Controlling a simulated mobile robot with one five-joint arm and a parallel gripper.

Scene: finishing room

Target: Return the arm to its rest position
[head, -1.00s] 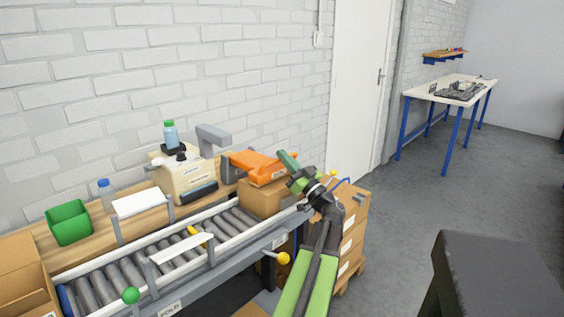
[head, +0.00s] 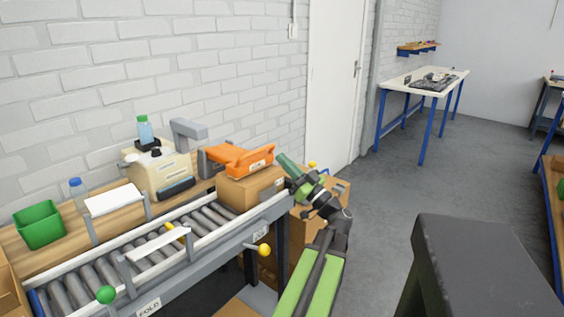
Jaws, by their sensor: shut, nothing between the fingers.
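My green and black arm (head: 310,285) reaches up from the bottom of the head view, with its end bent up and to the left. My gripper (head: 284,163) is at the tip of the arm, beside the right end of the roller conveyor and just right of a cardboard box with an orange tape dispenser on it. It appears shut with nothing in it. Its fingertips are small in this view.
The roller conveyor (head: 85,269) runs along the wall, with the cardboard box (head: 250,189), orange dispenser (head: 240,158) and green bin (head: 40,225) along it. Stacked boxes (head: 300,232) stand behind my arm. Open floor (head: 400,185) lies to the right, before a blue-legged table (head: 395,82).

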